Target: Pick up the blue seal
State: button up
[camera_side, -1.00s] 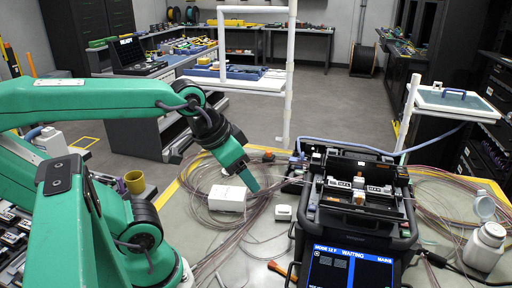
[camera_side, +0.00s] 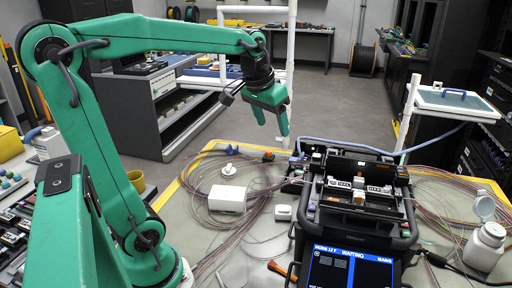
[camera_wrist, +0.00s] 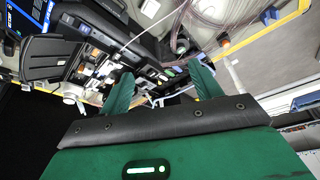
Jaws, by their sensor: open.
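A small blue piece, which looks like the blue seal (camera_side: 298,155), sits at the back left corner of the splicing machine, close to the blue hose; it is too small to make out its shape. In the wrist view a small blue spot (camera_wrist: 180,68) near the fingertips may be the same piece. My gripper (camera_side: 273,127) is open and empty, pointing down, raised above the back edge of the work area. It is a little left of the blue piece and apart from it. Its two green fingers also show in the wrist view (camera_wrist: 162,70).
An orange piece (camera_side: 268,156) and a white cap (camera_side: 228,170) lie left of the blue piece among loose fibre coils. A white box (camera_side: 227,199) stands in front. The splicing machine (camera_side: 355,225) fills the right centre. A white post (camera_side: 289,80) rises behind my gripper.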

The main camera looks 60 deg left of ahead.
jog(key=w+a+f+n+g, duration=0.1)
jog(key=w+a+f+n, duration=0.1)
jog(key=w+a, duration=0.75)
jog(key=n+g+h, duration=0.1)
jog(key=n+g, duration=0.2)
jog(key=n, duration=0.2)
send_near(232, 152)
jog(key=shift+a, duration=0.2)
jog(key=shift+f, duration=1.35)
jog(key=shift+s+d+f, duration=0.1)
jog(key=shift+d+f, duration=0.05)
jog(key=shift+f, duration=2.45)
